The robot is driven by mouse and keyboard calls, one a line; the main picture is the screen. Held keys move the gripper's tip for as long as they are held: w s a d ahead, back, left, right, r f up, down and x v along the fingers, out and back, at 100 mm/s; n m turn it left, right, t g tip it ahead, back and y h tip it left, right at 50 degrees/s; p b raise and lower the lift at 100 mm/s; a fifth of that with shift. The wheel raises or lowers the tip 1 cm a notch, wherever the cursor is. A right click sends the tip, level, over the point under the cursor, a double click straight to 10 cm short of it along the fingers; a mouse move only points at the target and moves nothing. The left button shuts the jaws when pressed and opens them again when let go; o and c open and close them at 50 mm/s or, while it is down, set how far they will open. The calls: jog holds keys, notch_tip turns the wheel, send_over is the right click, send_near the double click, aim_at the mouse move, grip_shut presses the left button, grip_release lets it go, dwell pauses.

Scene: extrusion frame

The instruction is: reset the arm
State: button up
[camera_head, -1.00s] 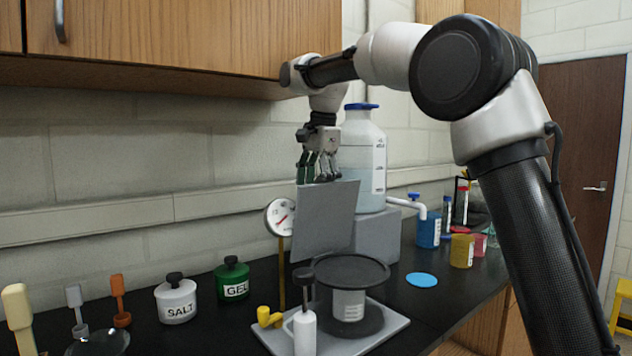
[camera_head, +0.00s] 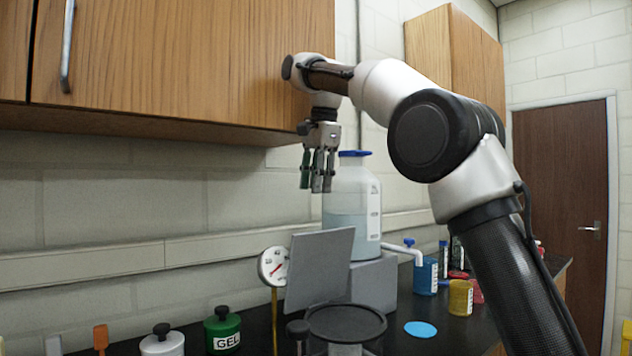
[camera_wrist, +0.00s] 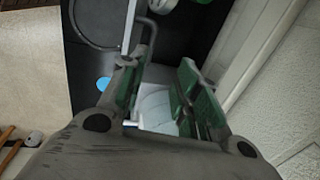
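My gripper (camera_head: 318,186) hangs with its fingers pointing down, above the grey tilted panel (camera_head: 319,268) and in front of the large bottle (camera_head: 345,212) with a blue cap. In the wrist view my gripper (camera_wrist: 160,80) has its two green-padded fingers apart, with nothing held between them. A pale shape shows beyond the gap and may be the bottle. My arm reaches from the lower right, up and over to the left.
The wooden wall cabinet (camera_head: 190,70) is close behind and above my wrist. On the black bench stand a dial gauge (camera_head: 273,266), a round dark plate (camera_head: 345,323), a green GEL jar (camera_head: 222,328), a white SALT jar (camera_head: 162,342), and blue (camera_head: 426,277) and yellow (camera_head: 460,297) beakers.

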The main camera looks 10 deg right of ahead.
jog(key=shift+d, duration=0.1)
dwell(0.3)
jog(key=s+d+f+n+t, duration=0.1)
jog(key=s+d+f+n, duration=0.15)
jog(key=s+d, duration=0.7)
jog(key=s+d+f+n, duration=0.3)
jog(key=s+d+f, duration=0.2)
jog(key=s+f, duration=0.3)
jog(key=s+d+f+n+t, duration=0.1)
jog(key=s+d+f+n, duration=0.2)
jog(key=s+d+f, duration=0.2)
jog(key=s+d+f+n+h, duration=0.1)
jog(key=s+d+f+n, duration=0.2)
jog(key=s+f, duration=0.7)
jog(key=shift+s+d+f+t, duration=0.35)
jog(key=shift+d+f, duration=0.25)
jog(key=shift+d, duration=0.6)
